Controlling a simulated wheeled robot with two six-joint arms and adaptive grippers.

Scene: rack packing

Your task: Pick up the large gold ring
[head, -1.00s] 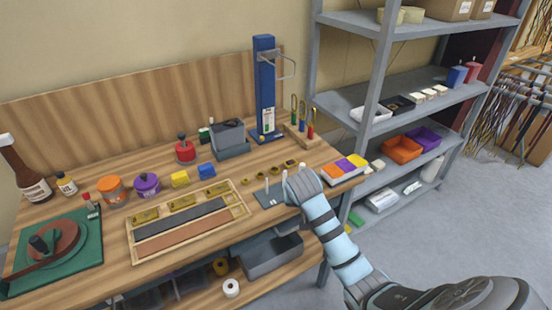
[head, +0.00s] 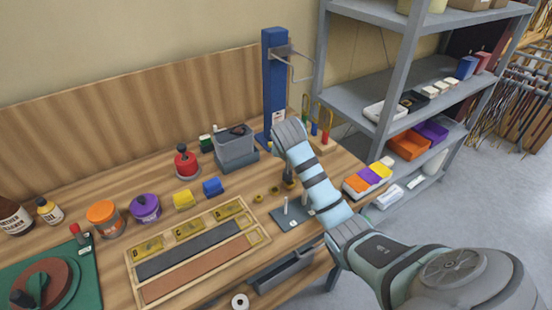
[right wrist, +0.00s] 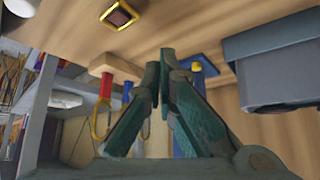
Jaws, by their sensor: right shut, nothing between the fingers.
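Small gold rings lie in a row on the wooden bench, among them a left one (head: 258,197) and a middle one (head: 274,190) in the head view. I cannot tell from them which is the large one. My right gripper (head: 289,181) is low over the right end of the row. It is shut and empty, with its fingertips together (right wrist: 161,62) in the wrist view. My left gripper is not in view.
A grey bin (head: 236,150) and a blue post (head: 275,85) stand behind my right gripper. A slate-coloured plate with white pegs (head: 293,222) lies in front. A compartmented wooden tray (head: 262,236) is to the left, and a grey shelf (head: 350,90) to the right.

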